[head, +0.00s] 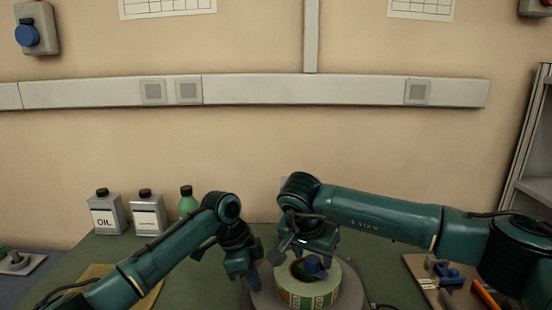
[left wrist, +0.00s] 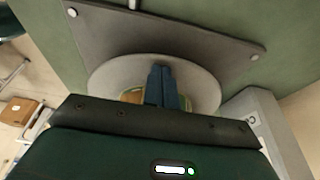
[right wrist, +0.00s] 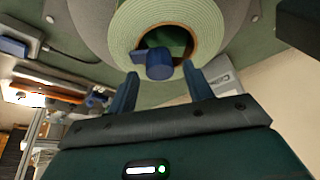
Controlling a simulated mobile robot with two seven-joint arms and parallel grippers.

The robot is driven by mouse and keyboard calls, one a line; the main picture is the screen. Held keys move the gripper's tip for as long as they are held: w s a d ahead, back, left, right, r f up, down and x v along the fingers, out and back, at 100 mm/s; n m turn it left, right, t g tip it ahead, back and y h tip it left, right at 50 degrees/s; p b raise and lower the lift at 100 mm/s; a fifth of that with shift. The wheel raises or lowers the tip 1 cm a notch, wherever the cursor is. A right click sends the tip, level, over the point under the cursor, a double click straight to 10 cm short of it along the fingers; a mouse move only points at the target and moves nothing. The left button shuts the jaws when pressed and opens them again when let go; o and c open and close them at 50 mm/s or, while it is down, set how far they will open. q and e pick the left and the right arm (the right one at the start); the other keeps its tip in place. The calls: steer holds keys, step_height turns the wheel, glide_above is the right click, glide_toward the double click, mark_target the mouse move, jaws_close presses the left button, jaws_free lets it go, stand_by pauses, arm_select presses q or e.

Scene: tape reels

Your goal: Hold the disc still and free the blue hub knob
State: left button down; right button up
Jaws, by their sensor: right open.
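The grey disc (head: 263,300) carries a green and cream tape reel (head: 318,296). The blue hub knob (head: 313,264) sits in the reel's hole, and shows as a blue bar and round end in the right wrist view (right wrist: 158,66). My right gripper (head: 303,250) is open; its fingers in the right wrist view (right wrist: 162,80) lie on either side of the knob, with gaps. My left gripper (head: 242,280) is at the disc's left side. Its fingers look shut together in the left wrist view (left wrist: 161,70), over the disc (left wrist: 205,88); contact is unclear.
Two grey cans (head: 107,212) and a green bottle (head: 187,202) stand at the back left of the green table. A tray (head: 418,268) with tools lies at the right. A tan sheet (head: 98,272) lies under my left arm. A shelf (head: 535,160) stands far right.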

arm_select(q)
steer(key=shift+s+f, duration=0.15)
steer(key=shift+f, duration=0.25)
arm_select(e)
steer(key=m+g+h, duration=0.1)
steer(key=m, duration=0.3)
steer(key=shift+a, duration=0.1)
steer(key=m+g, duration=0.1)
steer(key=m, duration=0.2)
steer(key=m+g+h, duration=0.1)
steer(key=m, duration=0.2)
steer(key=m+g, duration=0.2)
steer(key=m, duration=0.2)
steer(key=shift+m, duration=0.4)
steer(key=m+g, duration=0.1)
steer(key=m, duration=0.3)
steer(key=shift+g, duration=0.3)
steer(key=shift+f, duration=0.45)
steer(key=shift+r, duration=0.15)
steer(key=shift+c, duration=0.3)
